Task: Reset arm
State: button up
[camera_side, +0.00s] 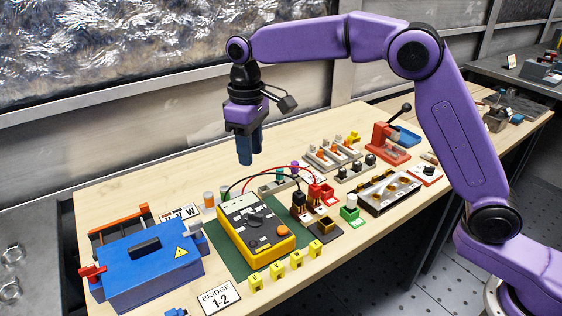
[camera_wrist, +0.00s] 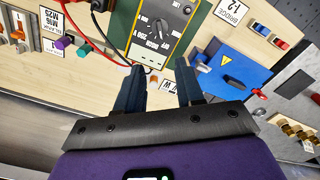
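My gripper (camera_side: 250,156) hangs from the raised purple arm, pointing down, high above the back part of the wooden bench. In the wrist view the two dark fingers of my gripper (camera_wrist: 160,68) stand apart with nothing between them, so it is open and empty. Below and in front of it in the side view is a yellow multimeter (camera_side: 254,234) on a green mat (camera_side: 228,247). The meter also shows at the top of the wrist view (camera_wrist: 158,28). Its red and black leads curve up behind it. My gripper touches nothing.
A blue box (camera_side: 150,264) with a black handle stands at the left. Several yellow numbered markers (camera_side: 297,259) line the front. Terminal blocks, a metal tray (camera_side: 388,190) and a red lever press (camera_side: 386,142) fill the right. Bare bench lies at the back left.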

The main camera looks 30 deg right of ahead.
jog(key=s+d+f+n, duration=0.1)
jog(key=s+d+n, duration=0.1)
jog(key=s+d, duration=0.4)
jog(key=s+d+f+n, duration=0.1)
jog(key=s+d, duration=0.6)
jog(key=s, duration=1)
jog(key=s+d+f+n, duration=0.2)
jog(key=s+d, duration=0.5)
jog(key=s, duration=0.5)
jog(key=shift+s+f+n, duration=0.15)
jog(key=shift+f+n, duration=0.15)
jog(key=shift+f, duration=0.3)
jog(key=shift+d, duration=0.1)
